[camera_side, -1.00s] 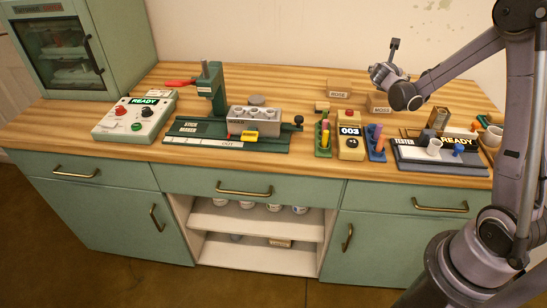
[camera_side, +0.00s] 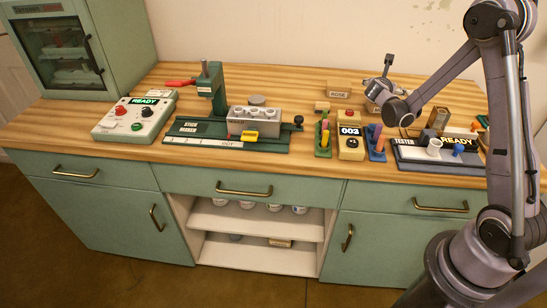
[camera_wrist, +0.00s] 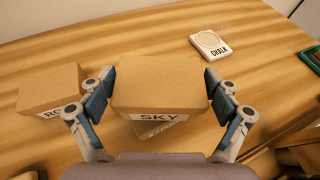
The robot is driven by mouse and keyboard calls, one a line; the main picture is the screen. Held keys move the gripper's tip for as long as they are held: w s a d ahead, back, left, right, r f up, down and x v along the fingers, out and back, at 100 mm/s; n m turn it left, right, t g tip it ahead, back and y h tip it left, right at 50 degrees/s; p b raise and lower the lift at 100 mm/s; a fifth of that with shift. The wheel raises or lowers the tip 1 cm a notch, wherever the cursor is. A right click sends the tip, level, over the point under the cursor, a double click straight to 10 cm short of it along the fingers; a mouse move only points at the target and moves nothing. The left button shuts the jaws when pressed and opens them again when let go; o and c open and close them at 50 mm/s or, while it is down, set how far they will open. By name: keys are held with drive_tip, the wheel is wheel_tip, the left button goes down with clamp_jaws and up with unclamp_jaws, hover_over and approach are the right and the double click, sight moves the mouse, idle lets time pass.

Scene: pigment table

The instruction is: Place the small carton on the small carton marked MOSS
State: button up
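In the wrist view, a small brown carton marked SKY (camera_wrist: 160,85) sits between the two fingers of my gripper (camera_wrist: 160,92), with a pad against each side. Below its front edge, part of another carton (camera_wrist: 154,131) shows. Its label is mostly covered and cannot be read here. In the side view, my gripper (camera_side: 379,85) is low over the back right of the table, at a brown carton (camera_side: 372,107) partly hidden by my arm. I cannot tell whether the SKY carton touches the one beneath.
A carton marked ROSE (camera_side: 339,90) stands close to the left; it also shows in the wrist view (camera_wrist: 48,90). A counter (camera_side: 350,142), a blue rack (camera_side: 376,150) and a tester (camera_side: 435,158) stand in front.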

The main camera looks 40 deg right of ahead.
drive_tip(key=shift+r, duration=0.1)
idle(0.3)
drive_tip(key=shift+a+r, duration=0.15)
drive_tip(key=s+a+r+m+y, duration=0.2)
drive_tip(key=s+a+m+y, duration=0.2)
drive_tip(key=a+m, duration=0.3)
drive_tip(key=s+a+r+m+t+y, duration=0.1)
drive_tip(key=s+a+m+y, duration=0.3)
drive_tip(key=a, duration=1.2)
drive_tip(key=s+a+r+m+y, duration=0.2)
drive_tip(key=s+a+m+y, duration=0.2)
drive_tip(key=s+a+m, duration=0.4)
drive_tip(key=a+m, duration=0.3)
drive_tip(key=a, duration=0.1)
drive_tip(key=shift+s+a+r+m+t+y, duration=0.15)
drive_tip(key=shift+s+r+m+t+y, duration=0.15)
drive_tip(key=shift+s+r+t, duration=0.1)
